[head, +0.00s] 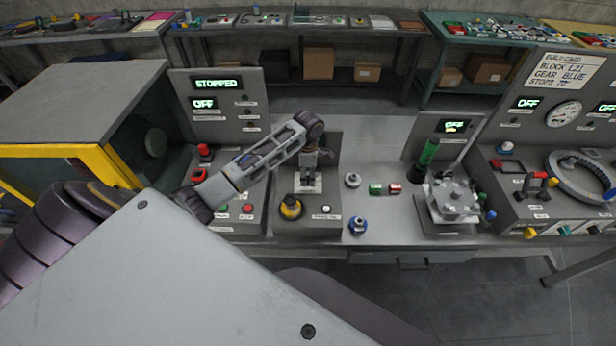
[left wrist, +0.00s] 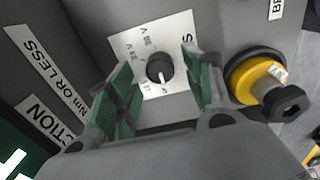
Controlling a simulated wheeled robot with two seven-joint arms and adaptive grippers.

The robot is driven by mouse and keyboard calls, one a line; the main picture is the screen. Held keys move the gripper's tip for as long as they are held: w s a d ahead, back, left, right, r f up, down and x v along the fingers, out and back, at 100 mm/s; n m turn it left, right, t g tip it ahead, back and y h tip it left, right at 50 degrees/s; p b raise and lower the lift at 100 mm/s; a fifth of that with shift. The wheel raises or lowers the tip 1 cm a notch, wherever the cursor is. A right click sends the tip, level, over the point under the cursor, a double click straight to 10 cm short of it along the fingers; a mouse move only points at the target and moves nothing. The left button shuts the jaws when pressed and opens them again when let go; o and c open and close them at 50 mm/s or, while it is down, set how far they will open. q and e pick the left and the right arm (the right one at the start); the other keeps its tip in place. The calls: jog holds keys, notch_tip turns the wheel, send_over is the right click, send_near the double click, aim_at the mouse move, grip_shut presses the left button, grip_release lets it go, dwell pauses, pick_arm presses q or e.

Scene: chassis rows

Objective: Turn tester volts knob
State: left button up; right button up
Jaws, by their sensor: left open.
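The volts knob (left wrist: 159,68) is a small black knob with a white pointer line on a white plate (left wrist: 178,38) with voltage marks, shown in the left wrist view. My left gripper (left wrist: 165,88) is open, one green-padded finger on each side of the knob in that view. I cannot tell if the fingers touch it. In the head view my left gripper (head: 309,178) points down over the tester (head: 322,215) and hides the knob. The plate's lower edge (head: 300,189) shows beneath it. My right gripper is not in view.
A yellow-collared black knob (left wrist: 262,80) sits close right of the fingers; it also shows in the head view (head: 290,207). A white button (head: 326,209) is beside it. Loose small parts (head: 385,189) lie right of the tester.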

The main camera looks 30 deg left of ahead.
pick_arm(q)
jog(key=shift+f, duration=0.95)
jog(key=c, duration=1)
